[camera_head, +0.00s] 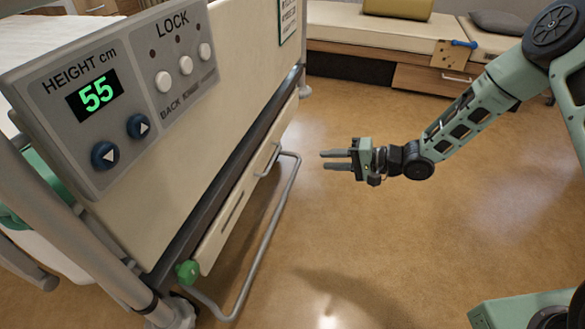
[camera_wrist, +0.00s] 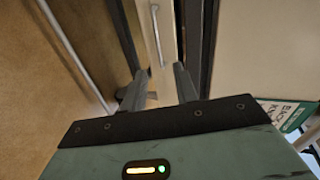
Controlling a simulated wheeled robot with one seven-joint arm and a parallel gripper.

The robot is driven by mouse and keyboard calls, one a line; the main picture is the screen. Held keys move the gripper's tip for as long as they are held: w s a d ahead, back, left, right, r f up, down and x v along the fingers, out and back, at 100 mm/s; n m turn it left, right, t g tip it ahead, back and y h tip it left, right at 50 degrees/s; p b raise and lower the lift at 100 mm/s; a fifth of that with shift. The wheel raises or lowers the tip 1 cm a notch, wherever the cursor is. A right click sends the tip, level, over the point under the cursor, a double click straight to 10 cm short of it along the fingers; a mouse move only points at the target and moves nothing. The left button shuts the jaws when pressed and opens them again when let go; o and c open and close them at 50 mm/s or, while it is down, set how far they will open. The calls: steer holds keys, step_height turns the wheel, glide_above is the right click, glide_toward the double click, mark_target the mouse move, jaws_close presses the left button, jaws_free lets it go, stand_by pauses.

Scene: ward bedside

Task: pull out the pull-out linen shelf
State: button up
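The pull-out linen shelf (camera_head: 245,190) is a long cream front panel under the bed's footboard, in the left half of the head view. A slim metal handle (camera_head: 267,158) stands out from its face. The shelf looks pushed in, under the dark bed frame. My gripper (camera_head: 323,160) is to the right of the handle, apart from it, with its fingers pointing toward the bed. The fingers are parted with nothing between them. In the wrist view the shelf front (camera_wrist: 163,15) and handle (camera_wrist: 156,35) appear beyond the open fingers (camera_wrist: 159,88).
A bent metal rail (camera_head: 268,255) runs low in front of the shelf. A green knob (camera_head: 187,271) sits at the shelf's near end. The footboard carries a control panel (camera_head: 120,90) reading 55. A bench (camera_head: 370,35) stands at the back. Floor right of the bed is clear.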

steer(key=f+b+x, duration=0.1)
steer(key=b+x, duration=0.5)
steer(key=x, duration=1)
steer(key=shift+w+m+y+b, duration=0.3)
steer(key=shift+y+b, duration=0.05)
steer(key=shift+y, duration=0.05)
steer(key=shift+a, duration=0.1)
jaws_close()
